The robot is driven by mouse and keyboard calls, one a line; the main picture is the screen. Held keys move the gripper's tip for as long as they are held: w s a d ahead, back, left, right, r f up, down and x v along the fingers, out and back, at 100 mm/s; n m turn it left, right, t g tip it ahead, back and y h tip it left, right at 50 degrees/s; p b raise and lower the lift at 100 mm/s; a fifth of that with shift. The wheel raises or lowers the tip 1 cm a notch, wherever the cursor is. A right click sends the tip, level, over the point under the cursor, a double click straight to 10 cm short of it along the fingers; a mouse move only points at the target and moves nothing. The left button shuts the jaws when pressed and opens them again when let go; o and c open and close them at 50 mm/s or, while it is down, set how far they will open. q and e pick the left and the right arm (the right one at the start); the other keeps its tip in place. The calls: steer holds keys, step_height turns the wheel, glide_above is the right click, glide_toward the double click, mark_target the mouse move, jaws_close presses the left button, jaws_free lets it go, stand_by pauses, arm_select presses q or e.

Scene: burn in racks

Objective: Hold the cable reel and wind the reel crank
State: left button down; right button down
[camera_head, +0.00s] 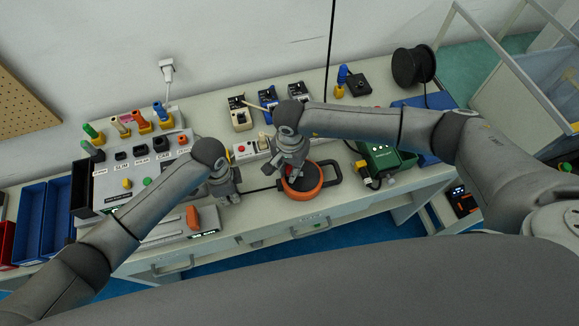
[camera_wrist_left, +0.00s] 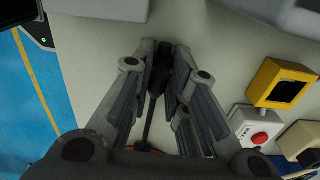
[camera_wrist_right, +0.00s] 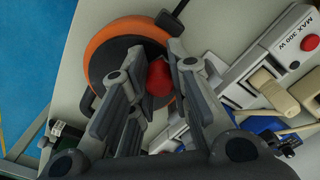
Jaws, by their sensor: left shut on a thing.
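The cable reel (camera_head: 304,194) is an orange ring with a dark centre. It lies flat on the bench near the front edge and shows as an orange arc in the right wrist view (camera_wrist_right: 100,52). My left gripper (camera_head: 227,190) is left of it, shut on a black piece (camera_wrist_left: 159,72) whose thin black line runs toward the reel. I cannot tell whether this piece is a handle or a cable end. My right gripper (camera_head: 290,170) is over the reel. Its fingers stand on both sides of the red crank knob (camera_wrist_right: 159,78); a firm grip is not clear.
A white unit with a red button (camera_head: 242,150) stands behind the reel. A green device (camera_head: 383,159) is to the right and a labelled grey panel (camera_head: 136,165) to the left. The reel's black loop (camera_head: 334,172) sticks out right. The bench's front edge is close.

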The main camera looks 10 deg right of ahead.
steer(key=c, duration=1.4)
jaws_free()
steer(key=shift+w+d, duration=0.3)
steer(key=shift+d, duration=0.25)
steer(key=shift+c, duration=0.2)
steer(key=shift+o, duration=0.6)
steer(key=shift+s+a, duration=0.15)
steer(key=shift+a, duration=0.05)
step_height(320, 180, up, 12)
